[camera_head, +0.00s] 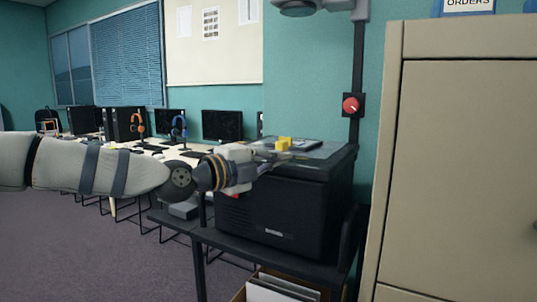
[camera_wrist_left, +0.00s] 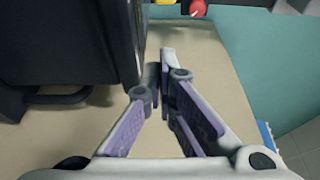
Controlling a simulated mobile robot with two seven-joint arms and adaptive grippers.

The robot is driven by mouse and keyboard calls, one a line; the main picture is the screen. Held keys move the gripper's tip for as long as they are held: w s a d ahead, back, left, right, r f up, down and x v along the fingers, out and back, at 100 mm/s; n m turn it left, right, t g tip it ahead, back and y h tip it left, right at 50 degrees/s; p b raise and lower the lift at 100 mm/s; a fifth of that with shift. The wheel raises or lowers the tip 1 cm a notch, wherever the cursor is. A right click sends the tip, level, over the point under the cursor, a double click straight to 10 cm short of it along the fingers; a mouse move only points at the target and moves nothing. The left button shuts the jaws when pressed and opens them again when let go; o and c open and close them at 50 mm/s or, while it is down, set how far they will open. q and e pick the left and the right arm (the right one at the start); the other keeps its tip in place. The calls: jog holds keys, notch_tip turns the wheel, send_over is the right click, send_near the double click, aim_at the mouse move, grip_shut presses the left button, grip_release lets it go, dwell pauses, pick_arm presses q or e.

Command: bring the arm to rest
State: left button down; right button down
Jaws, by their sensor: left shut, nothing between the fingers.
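My left arm comes in from the left in the head view. My left gripper (camera_head: 268,163) is in front of the upper part of a black box-shaped machine (camera_head: 270,212), near its top edge. Whether it touches the machine cannot be told from this view. In the left wrist view the fingers of the gripper (camera_wrist_left: 167,62) come together at their tips, with nothing held. A dark body (camera_wrist_left: 75,45) stands to the left of the fingers there. My right gripper is in neither view.
A yellow block (camera_head: 284,143) lies on the machine's top. A red knob (camera_head: 351,105) is on the wall behind. A tall beige cabinet (camera_head: 455,170) closes off the right. A desk row with monitors (camera_head: 222,125) and headphones stands behind my arm. Open carpet (camera_head: 90,250) lies at lower left.

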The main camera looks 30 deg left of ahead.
pick_arm(q)
jog(key=shift+d+v, duration=0.25)
jog(key=shift+v, duration=0.85)
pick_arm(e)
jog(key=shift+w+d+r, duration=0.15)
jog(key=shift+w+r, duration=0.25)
